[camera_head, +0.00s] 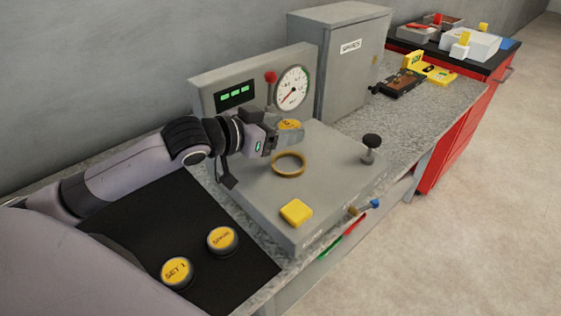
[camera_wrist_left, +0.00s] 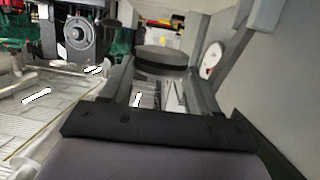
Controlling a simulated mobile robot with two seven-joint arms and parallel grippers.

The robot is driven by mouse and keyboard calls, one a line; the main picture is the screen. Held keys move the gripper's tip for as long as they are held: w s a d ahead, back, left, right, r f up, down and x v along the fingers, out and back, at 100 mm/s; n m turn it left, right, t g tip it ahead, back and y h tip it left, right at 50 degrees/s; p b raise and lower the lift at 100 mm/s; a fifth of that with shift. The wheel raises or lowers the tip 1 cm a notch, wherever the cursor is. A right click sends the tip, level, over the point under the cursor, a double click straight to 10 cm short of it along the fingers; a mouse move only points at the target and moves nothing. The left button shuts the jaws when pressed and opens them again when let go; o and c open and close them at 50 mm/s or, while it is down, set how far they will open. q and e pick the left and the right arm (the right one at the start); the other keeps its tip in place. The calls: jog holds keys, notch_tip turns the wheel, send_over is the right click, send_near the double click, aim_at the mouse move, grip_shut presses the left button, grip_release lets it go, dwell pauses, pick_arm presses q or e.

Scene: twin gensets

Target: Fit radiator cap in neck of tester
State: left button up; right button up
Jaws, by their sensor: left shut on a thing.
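My left gripper (camera_head: 288,134) is shut on a radiator cap with a yellow top (camera_head: 289,124), held above the grey tester (camera_head: 335,185). In the left wrist view the same cap is a dark round disc (camera_wrist_left: 165,60) between the two fingers. The tester's neck is a brass ring (camera_head: 289,164) on its top face. The held cap is apart from the ring and appears behind it in the head view; its exact height is hard to judge. Two more yellow-topped caps, one marked SET 1 (camera_head: 177,272) and one marked SPARE (camera_head: 222,239), lie on a black mat (camera_head: 130,215).
The tester's back panel carries a dial gauge (camera_head: 291,88) and a green-lit display (camera_head: 235,95). A yellow button (camera_head: 296,212) and a black knob (camera_head: 371,146) stand up from its top. A grey SPARES cabinet (camera_head: 340,65) stands behind. A red tool cart (camera_head: 455,140) is farther right.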

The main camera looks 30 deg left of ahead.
aim_at(281, 170)
pick_arm(q)
jog(key=shift+f+b, duration=0.45)
jog(key=shift+f, duration=3.45)
jog(key=o, duration=1.1)
jog(key=shift+f, duration=0.1)
jog(key=v, duration=0.7)
jog(key=shift+s+a, duration=0.15)
jog(key=shift+s, duration=0.2)
jog(key=shift+r+p+v, duration=0.15)
jog(key=shift+p+v, duration=0.1)
jog(key=shift+v, duration=0.8)
jog(key=shift+r+p+v, duration=0.1)
jog(key=shift+p+v, duration=0.1)
jog(key=shift+v, duration=0.9)
